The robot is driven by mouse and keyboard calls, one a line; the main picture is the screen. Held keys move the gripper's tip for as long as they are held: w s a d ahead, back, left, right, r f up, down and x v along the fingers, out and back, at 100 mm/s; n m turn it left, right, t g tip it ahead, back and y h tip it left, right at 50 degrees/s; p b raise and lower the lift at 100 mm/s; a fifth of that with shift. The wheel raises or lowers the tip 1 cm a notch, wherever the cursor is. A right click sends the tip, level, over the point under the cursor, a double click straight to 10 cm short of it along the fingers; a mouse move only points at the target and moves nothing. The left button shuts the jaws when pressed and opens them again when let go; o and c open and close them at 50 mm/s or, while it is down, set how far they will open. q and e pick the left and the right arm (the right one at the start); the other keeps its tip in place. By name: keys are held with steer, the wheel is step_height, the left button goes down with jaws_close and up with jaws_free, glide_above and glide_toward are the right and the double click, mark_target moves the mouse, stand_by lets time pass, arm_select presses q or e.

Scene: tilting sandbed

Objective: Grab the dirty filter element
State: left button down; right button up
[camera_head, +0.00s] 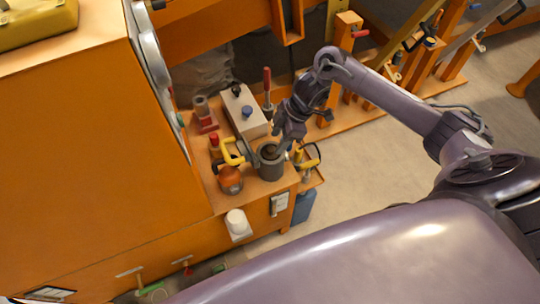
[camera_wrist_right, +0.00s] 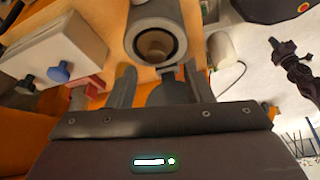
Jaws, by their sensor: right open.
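The dirty filter element appears to be the brownish round piece (camera_head: 270,152) inside the open grey cylindrical housing (camera_head: 270,168) near the front of the orange bench. In the right wrist view the tan-brown element (camera_wrist_right: 155,46) sits within the dark ring of the housing (camera_wrist_right: 141,12). My right gripper (camera_head: 284,144) is at the housing's upper right. In the wrist view its open fingers (camera_wrist_right: 160,82) are empty, one to each side below the housing mouth, apart from the element. A small dark jointed shape, seemingly my left gripper (camera_wrist_right: 297,68), shows at right, too small to read.
A white box with a blue knob (camera_head: 240,108) stands behind the housing. A yellow handle (camera_head: 232,152), an orange round object (camera_head: 230,180) and a red-based grey part (camera_head: 204,114) crowd the left. A white cylinder (camera_head: 238,223) is at the bench's front. Floor at right is open.

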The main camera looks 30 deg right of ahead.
mark_target(270, 148)
steer(key=x, duration=0.4)
steer(key=shift+w, duration=0.25)
jaws_close()
